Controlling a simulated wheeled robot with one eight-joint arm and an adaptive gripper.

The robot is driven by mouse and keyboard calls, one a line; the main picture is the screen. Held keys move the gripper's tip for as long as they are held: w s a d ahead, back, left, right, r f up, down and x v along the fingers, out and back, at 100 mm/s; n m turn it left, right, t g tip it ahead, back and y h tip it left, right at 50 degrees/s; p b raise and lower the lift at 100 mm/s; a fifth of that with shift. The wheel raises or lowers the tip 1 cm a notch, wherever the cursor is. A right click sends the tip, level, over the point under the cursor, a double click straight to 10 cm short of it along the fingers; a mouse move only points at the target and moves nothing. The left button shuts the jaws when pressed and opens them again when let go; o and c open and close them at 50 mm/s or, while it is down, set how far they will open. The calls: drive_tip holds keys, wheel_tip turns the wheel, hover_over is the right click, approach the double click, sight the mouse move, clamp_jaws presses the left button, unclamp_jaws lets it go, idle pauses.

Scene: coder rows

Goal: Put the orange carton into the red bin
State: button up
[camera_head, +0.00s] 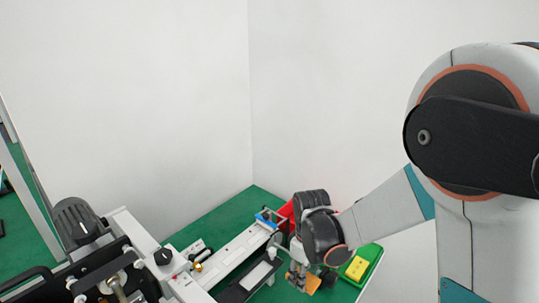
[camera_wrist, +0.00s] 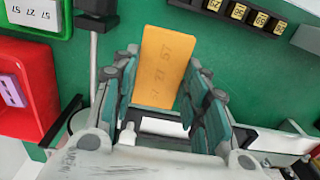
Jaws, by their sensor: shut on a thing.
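The orange carton (camera_wrist: 165,62), a flat block with printed digits, is between the fingers of my gripper (camera_wrist: 165,92) in the wrist view. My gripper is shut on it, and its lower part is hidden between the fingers. In the head view the carton (camera_head: 314,284) shows at the fingertips of my gripper (camera_head: 300,278). The red bin (camera_wrist: 42,72) is at the left of the wrist view, apart from the carton, with a pale lilac carton in it. In the head view the red bin (camera_head: 286,212) is partly hidden behind my wrist.
A green tray (camera_head: 374,252) with a yellow carton (camera_head: 356,268) lies right of my gripper in the head view. A long white machine (camera_head: 225,262) runs along the left. A black rack with numbered tiles (camera_wrist: 245,14) is at the wrist view's top. White walls stand behind.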

drive_tip(key=w+d+f+m, duration=0.1)
drive_tip(key=d+m, duration=0.9)
drive_tip(key=shift+w+d+f, duration=0.15)
drive_tip(key=shift+w+d, duration=0.1)
drive_tip(key=shift+w, duration=0.15)
drive_tip(key=shift+w+a, duration=0.1)
idle(1.0)
